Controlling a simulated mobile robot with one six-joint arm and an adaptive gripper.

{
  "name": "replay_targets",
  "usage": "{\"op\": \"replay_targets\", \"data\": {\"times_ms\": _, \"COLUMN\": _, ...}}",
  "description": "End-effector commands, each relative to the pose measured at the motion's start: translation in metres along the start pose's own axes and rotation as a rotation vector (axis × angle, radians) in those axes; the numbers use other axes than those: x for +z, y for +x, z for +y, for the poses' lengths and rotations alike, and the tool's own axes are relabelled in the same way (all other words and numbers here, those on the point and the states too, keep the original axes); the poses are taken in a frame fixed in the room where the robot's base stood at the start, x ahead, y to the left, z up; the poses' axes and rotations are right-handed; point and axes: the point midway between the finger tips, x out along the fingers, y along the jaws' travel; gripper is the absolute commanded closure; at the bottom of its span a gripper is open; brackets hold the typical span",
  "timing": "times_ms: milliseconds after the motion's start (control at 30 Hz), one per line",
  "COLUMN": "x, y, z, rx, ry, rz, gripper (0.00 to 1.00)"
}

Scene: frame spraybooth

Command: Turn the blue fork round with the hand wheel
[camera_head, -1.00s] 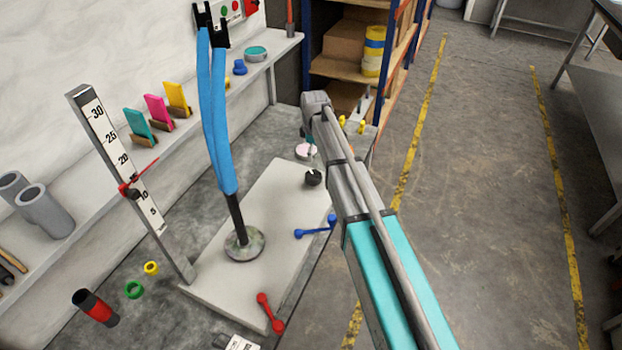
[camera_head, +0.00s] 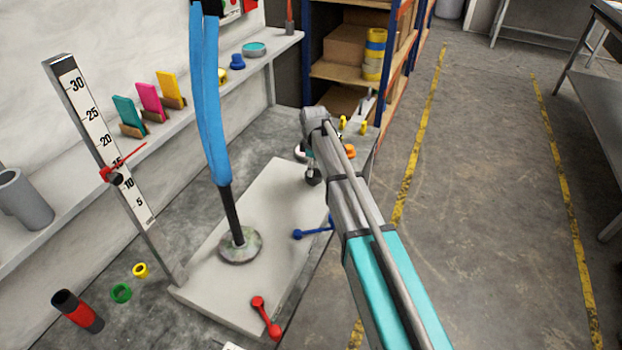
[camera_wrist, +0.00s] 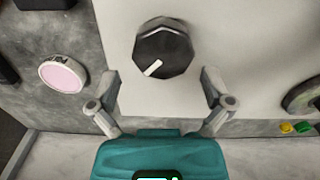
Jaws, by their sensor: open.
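The blue fork (camera_head: 208,110) stands upright on a round metal disc (camera_head: 239,246) on the pale base plate (camera_head: 275,205); its top is cut off by the picture edge. The dark faceted hand wheel (camera_wrist: 170,42) with a white mark shows in the wrist view, and small beside my arm in the head view (camera_head: 313,176). My gripper (camera_wrist: 159,84) is open and empty. Its two fingers are either side of and just below the wheel in the wrist view, apart from it. In the head view my gripper is mostly hidden behind my arm.
A pink-topped round thing (camera_wrist: 63,75) lies left of the wheel in the wrist view. A blue handle (camera_head: 312,231) and a red handle (camera_head: 266,318) are at the plate's edge. A height scale (camera_head: 110,140) stands left of the fork. The floor at right is clear.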

Motion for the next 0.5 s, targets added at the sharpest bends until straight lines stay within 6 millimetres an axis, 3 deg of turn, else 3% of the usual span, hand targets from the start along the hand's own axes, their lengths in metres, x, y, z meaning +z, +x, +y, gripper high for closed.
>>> {"op": "replay_targets", "data": {"times_ms": 200, "x": 0.0, "y": 0.02, "z": 0.0, "rx": 0.0, "ry": 0.0, "rz": 0.0, "gripper": 0.0}}
{"op": "replay_targets", "data": {"times_ms": 500, "x": 0.0, "y": 0.033, "z": 0.0, "rx": 0.0, "ry": 0.0, "rz": 0.0, "gripper": 0.0}}
